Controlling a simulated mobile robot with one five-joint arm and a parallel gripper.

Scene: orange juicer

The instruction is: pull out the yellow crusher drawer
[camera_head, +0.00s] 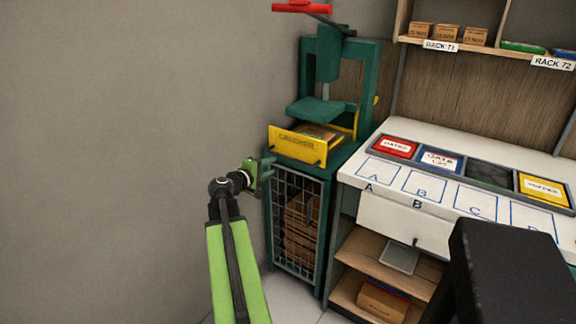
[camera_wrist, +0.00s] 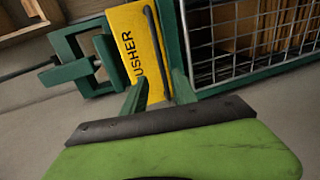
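The yellow crusher drawer (camera_head: 297,146) sits in the green press (camera_head: 352,90) in the head view. Its lettered front stands forward of the frame, with a brown block (camera_head: 322,132) behind it. In the wrist view the yellow front (camera_wrist: 130,50) carries a long black handle bar (camera_wrist: 156,48). My gripper (camera_head: 268,168) is just below and left of the drawer front in the head view. In the wrist view its two green fingers (camera_wrist: 158,92) are spread apart, and the handle's near end shows between them. I cannot tell how far the fingers are from it.
A wire-mesh cage (camera_head: 297,222) with brown blocks is under the drawer. A white worktable (camera_head: 440,190) with labelled bins stands to the right. A grey wall (camera_head: 120,130) is on the left. A red handle (camera_head: 302,8) tops the press.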

